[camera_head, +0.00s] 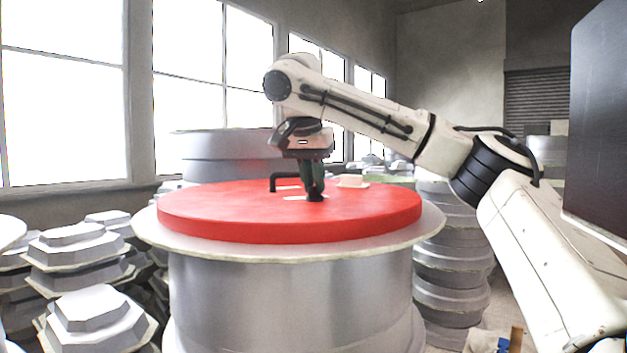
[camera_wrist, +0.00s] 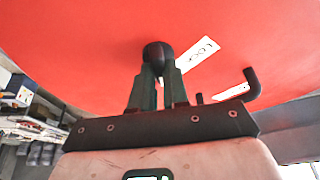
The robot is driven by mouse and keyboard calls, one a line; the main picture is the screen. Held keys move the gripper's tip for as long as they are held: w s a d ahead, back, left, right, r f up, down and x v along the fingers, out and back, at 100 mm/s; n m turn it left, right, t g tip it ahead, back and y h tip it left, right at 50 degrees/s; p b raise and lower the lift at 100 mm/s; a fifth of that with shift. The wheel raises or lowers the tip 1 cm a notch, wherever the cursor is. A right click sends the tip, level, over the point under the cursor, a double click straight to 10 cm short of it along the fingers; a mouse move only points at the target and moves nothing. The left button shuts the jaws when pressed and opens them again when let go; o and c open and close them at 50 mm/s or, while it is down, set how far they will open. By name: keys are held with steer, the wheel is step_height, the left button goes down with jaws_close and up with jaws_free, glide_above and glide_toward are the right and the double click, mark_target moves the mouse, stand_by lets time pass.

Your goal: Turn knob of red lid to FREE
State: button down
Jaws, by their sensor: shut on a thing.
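The red lid (camera_head: 230,215) lies flat on top of a large grey round mould. Its small dark knob (camera_wrist: 158,52) shows in the wrist view between my fingertips, and low under the gripper in the head view (camera_head: 315,197). My gripper (camera_head: 313,185) points down at the lid and is shut on the knob. A white label reading "LOCK" (camera_wrist: 199,54) lies beside the knob. A second white label (camera_wrist: 231,92) sits near the black handle; its text is unreadable. Which way the knob points is hard to tell.
A black bent handle (camera_head: 285,180) stands up from the lid close to my gripper; it also shows in the wrist view (camera_wrist: 252,84). A small pale block (camera_head: 352,181) sits at the lid's back. Stacked grey moulds (camera_head: 80,260) crowd the left, with more (camera_head: 452,265) at the right.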

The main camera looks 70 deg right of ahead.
steer(key=c, duration=1.1)
jaws_free()
steer(key=shift+r, duration=0.1)
steer(key=v, duration=0.7)
steer(key=shift+a+r, duration=0.1)
steer(key=shift+r, duration=0.05)
